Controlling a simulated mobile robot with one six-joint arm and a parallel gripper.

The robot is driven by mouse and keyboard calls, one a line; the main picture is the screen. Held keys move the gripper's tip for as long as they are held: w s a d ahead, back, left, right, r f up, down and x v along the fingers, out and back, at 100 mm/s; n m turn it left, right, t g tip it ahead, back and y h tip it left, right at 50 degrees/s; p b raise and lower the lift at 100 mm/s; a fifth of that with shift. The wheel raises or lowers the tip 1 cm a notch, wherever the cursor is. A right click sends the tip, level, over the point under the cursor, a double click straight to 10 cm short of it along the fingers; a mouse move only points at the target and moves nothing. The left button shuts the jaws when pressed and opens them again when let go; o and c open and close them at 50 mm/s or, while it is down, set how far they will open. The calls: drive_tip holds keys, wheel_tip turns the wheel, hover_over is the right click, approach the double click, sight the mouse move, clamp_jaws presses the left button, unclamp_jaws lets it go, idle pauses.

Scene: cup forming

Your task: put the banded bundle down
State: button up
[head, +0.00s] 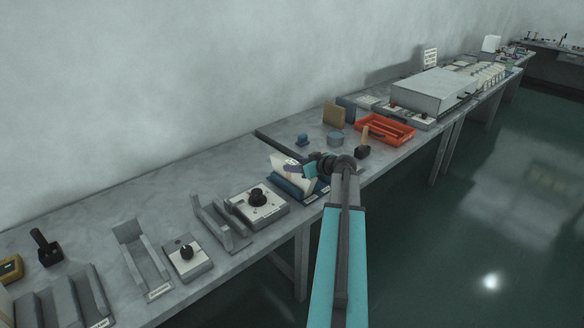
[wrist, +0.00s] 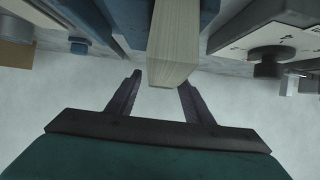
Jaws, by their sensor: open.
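The bundle, a pale cream block of stacked sheets (head: 279,168), leans in a blue holder (head: 291,190) on the bench. It also shows in the wrist view (wrist: 174,38), between the holder's blue walls (wrist: 122,14). No band on it can be made out. My gripper (head: 292,169) is at the bundle's upper part. In the wrist view my gripper (wrist: 160,80) has its two dark fingers spread apart, with the bundle's near end between or just past the tips. I cannot tell whether a finger touches it. The arm hides part of the holder.
A grey box with a black knob (head: 257,203) stands just left of the holder, beside a grey bracket (head: 221,223). An orange tray (head: 385,129), a wooden-handled stamp (head: 363,144) and small blue-grey blocks (head: 335,138) lie to the right. Bare bench shows behind the holder.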

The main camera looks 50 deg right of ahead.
drive_tip(key=b+v, duration=0.2)
drive_tip(key=v, duration=0.7)
drive_tip(key=shift+s+a+r, duration=0.1)
drive_tip(key=shift+s, duration=0.2)
idle(0.8)
